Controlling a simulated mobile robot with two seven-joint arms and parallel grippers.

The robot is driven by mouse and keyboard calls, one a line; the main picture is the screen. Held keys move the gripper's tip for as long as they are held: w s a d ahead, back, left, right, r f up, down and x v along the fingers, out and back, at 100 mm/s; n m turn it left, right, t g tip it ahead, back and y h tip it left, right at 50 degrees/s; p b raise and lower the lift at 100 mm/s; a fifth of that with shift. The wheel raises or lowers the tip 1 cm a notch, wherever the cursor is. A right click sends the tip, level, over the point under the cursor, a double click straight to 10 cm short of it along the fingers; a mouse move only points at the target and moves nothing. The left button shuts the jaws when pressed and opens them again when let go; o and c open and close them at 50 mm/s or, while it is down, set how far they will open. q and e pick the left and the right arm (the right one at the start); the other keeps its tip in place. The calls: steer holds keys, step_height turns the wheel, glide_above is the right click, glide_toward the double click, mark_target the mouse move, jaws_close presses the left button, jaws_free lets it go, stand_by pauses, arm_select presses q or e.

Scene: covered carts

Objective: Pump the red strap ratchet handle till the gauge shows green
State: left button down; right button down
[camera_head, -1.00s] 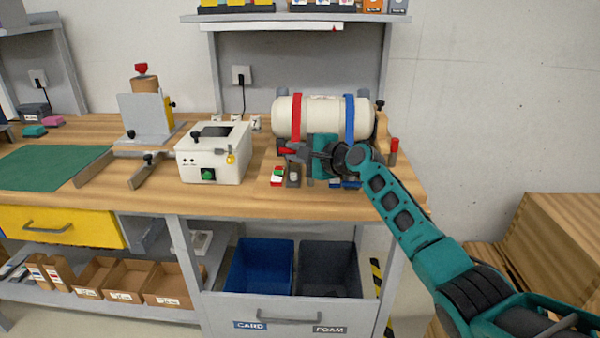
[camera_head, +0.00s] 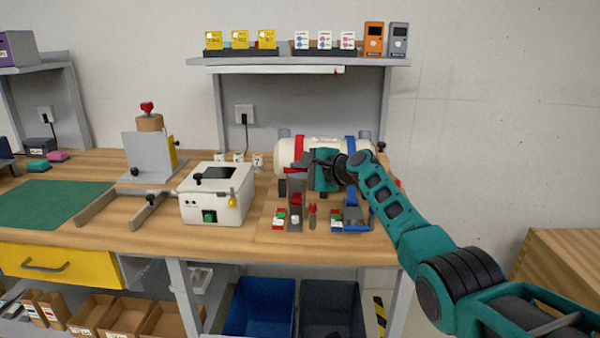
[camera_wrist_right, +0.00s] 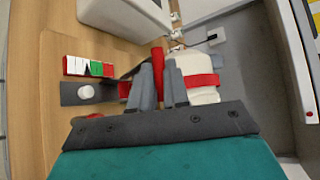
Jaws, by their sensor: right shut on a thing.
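A white cylinder (camera_head: 325,150) lies on the bench with a red strap (camera_head: 299,148) and a blue strap (camera_head: 350,150) around it. My right gripper (camera_head: 306,162) is in front of the cylinder near the red strap. A dark ratchet base (camera_head: 296,190) stands below. My left gripper is out of view.
A second, blue-side ratchet (camera_head: 355,218) with a gauge (camera_head: 337,220) stands to the right, with a small red-topped part (camera_head: 312,210) between. A white box (camera_head: 215,195) stands to the left. A shelf (camera_head: 300,62) spans above; bins (camera_head: 260,305) are below the bench.

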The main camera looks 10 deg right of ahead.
stand_by(0.4)
steer(key=c, duration=1.4)
jaws_free()
steer(key=shift+d, duration=0.1)
steer(key=shift+p+v, duration=0.65)
steer(key=shift+v, duration=0.35)
steer(key=p+v, duration=0.1)
steer(key=v, duration=0.9)
steer(key=shift+s+d, duration=0.15)
steer(key=shift+s, duration=0.2)
steer(key=shift+r, duration=0.1)
